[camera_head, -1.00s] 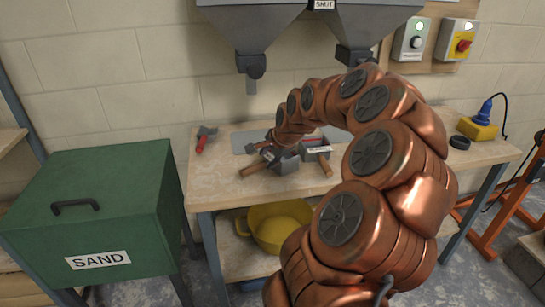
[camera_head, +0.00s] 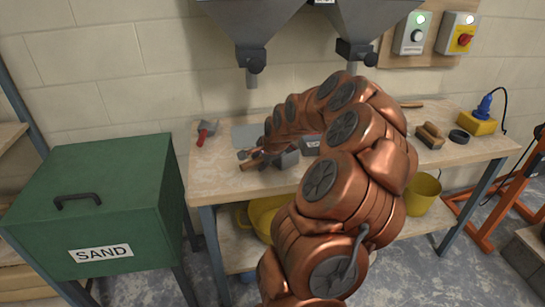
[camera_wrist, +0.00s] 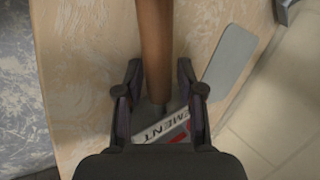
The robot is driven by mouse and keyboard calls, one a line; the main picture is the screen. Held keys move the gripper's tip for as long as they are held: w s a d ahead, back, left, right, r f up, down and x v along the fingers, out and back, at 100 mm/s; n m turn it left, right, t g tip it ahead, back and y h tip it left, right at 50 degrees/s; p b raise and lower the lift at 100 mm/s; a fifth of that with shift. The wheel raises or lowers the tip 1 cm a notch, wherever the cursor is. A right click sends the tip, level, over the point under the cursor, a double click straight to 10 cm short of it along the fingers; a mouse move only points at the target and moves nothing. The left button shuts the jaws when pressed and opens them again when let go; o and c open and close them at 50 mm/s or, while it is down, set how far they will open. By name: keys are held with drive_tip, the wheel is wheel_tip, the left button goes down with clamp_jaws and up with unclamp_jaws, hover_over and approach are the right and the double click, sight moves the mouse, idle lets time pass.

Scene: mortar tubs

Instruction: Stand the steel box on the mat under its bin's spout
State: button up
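The steel box (camera_head: 312,143) is a grey box on the bench, partly hidden behind my arm in the head view. In the wrist view its CEMENT label (camera_wrist: 166,130) shows low between my fingers, with a red patch beside it. My gripper (camera_wrist: 160,75) points down there, its fingers apart on either side of a brown wooden handle (camera_wrist: 155,40). A gap shows at the right finger, and I see no firm grip. The grey mat (camera_wrist: 231,62) lies flat to the right; in the head view it (camera_head: 246,134) is behind my gripper, below the left spout (camera_head: 252,80).
A second spout (camera_head: 351,72) hangs to the right. A red-handled tool (camera_head: 203,132) lies at the bench's left. A brush (camera_head: 430,135), a black ring (camera_head: 459,136) and a yellow block (camera_head: 478,125) are at the right. A green SAND bin (camera_head: 100,200) stands left of the bench.

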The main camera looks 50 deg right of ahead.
clamp_jaws()
drive_tip(key=shift+r, duration=0.1)
idle(0.6)
